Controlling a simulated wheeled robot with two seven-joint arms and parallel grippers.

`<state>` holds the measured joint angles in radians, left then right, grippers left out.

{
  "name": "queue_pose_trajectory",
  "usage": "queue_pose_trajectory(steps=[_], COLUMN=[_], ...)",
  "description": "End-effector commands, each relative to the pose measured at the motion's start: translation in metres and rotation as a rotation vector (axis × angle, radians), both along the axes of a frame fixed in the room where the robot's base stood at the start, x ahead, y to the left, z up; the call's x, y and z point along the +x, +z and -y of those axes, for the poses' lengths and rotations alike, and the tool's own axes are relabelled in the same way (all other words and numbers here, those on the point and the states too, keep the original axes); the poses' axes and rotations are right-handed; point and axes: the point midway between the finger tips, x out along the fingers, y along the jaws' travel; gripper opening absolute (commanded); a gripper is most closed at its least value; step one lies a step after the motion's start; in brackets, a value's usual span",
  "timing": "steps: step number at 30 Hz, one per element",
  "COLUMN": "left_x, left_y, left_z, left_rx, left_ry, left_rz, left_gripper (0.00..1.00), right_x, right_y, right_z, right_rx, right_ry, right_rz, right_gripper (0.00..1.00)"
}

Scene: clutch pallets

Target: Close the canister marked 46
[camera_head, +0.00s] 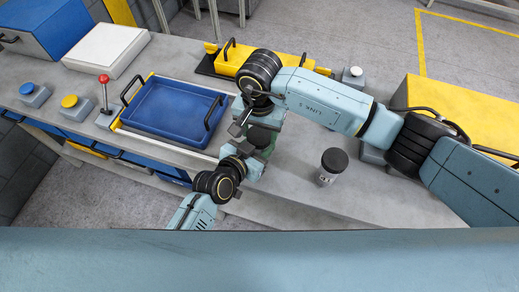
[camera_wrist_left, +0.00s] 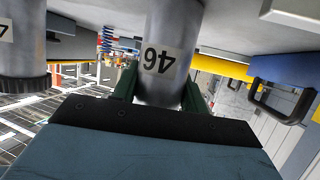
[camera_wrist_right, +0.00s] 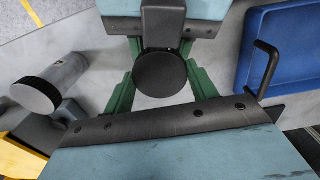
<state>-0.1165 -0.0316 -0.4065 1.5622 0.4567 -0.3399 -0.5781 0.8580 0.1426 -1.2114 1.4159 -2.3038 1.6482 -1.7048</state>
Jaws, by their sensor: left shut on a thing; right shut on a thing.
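The canister marked 46 (camera_wrist_left: 165,50) is a grey cylinder with a white label, shown upside down in the left wrist view. My left gripper (camera_wrist_left: 158,88) is shut on it, with green fingers on both sides. Its lid end is hidden behind my gripper there. My right gripper (camera_wrist_right: 162,88) is shut on a round black lid (camera_wrist_right: 162,75), seen from above in the right wrist view. The left gripper's body shows just beyond the lid. In the head view, both grippers meet, the right (camera_head: 262,135) above the left. I cannot tell whether the lid is seated.
Another canister with a black lid (camera_head: 332,161) stands on the table to the right; it also shows in the right wrist view (camera_wrist_right: 65,75). A blue tray (camera_head: 170,108) lies to the left. Pushbuttons and a red-knobbed lever (camera_head: 104,80) stand farther left.

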Motion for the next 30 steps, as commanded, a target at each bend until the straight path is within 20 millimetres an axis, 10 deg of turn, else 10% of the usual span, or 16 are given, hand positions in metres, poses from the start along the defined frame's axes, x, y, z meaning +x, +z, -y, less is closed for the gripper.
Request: queue_pose_trajectory(steps=[18, 30], left_x=[-0.0003, -0.0002], left_y=[-0.001, -0.0011], left_z=[-0.0008, -0.001], left_rx=[0.001, 0.002], left_ry=[0.001, 0.001], left_rz=[-0.001, -0.002], left_gripper=[0.0, 0.0], right_x=[0.0, -0.0004], right_y=[-0.0009, -0.0012], right_z=[0.0013, 0.0014], right_rx=[-0.002, -0.003], right_ry=[-0.969, -1.133], right_rz=[0.0, -0.001], right_gripper=[0.3, 0.3])
